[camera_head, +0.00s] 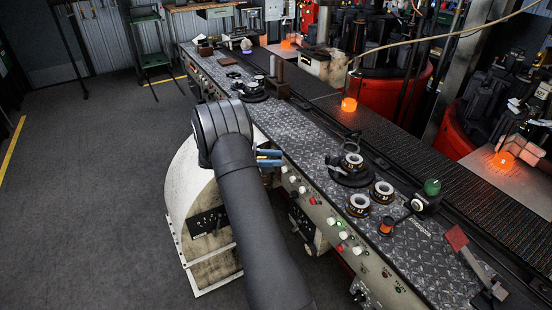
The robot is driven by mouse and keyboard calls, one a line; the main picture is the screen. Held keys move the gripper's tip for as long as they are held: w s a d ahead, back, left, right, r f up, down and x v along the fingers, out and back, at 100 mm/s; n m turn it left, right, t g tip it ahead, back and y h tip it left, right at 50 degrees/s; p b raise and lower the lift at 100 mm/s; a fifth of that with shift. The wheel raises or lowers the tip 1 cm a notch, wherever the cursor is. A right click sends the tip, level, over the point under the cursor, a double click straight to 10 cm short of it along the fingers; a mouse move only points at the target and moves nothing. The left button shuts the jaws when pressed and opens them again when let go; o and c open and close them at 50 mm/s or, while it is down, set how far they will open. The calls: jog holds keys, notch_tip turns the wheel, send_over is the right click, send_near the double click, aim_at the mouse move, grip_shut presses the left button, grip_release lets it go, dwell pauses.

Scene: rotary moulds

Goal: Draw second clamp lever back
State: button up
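My dark arm (245,205) rises through the middle of the view, and my gripper is not visible. I cannot tell for sure which part is the second clamp lever. Two blue bars (269,158), possibly handles, stick out beside the arm at the bench's front edge; the arm hides their left ends. A black round fixture (350,170) with a small handle stands on the bench right of centre. Another dark round fixture (252,91) with a handle sits further back. A black arm with a green knob (432,187) stands at the right.
The patterned metal bench (310,135) runs diagonally, with buttons (331,221) on its front. Several pale rings (359,202) and a red-ended tool (456,238) lie on it. Glowing orange pieces (349,104) stand beyond. A worn white housing (190,185) is left of my arm; the floor (90,200) is clear.

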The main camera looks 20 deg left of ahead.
jog(key=s+d+n+t+y, duration=0.2)
jog(key=s+n+t, duration=0.1)
jog(key=s+t, duration=0.1)
jog(key=t, duration=0.1)
send_near(327, 164)
jog(key=x, duration=0.3)
jog(key=r+x, duration=0.1)
jog(key=x, duration=0.6)
jog(key=shift+w+r, duration=0.2)
jog(key=shift+w, duration=0.2)
grip_shut()
